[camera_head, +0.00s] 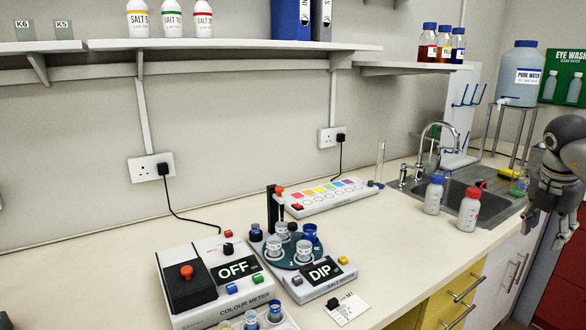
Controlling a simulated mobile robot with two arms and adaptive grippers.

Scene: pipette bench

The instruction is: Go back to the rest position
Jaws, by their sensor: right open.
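My right gripper (546,228) hangs at the right edge of the view, fingers pointing down and apart, with nothing between them. It is in front of the sink cabinet, to the right of the bench top and clear of the bottles. My left gripper is not in view. On the bench, the colour meter (205,275) has a display reading OFF. Beside it, the dip unit (318,277) reads DIP and carries several small beakers on a round dark plate.
A blue-capped bottle (433,195) and a red-capped bottle (469,209) stand before the sink (494,205). A white strip with coloured squares (325,198) lies near the wall. A small rack (255,322) holds vials at the bottom edge. Bench space right of the dip unit is mostly clear.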

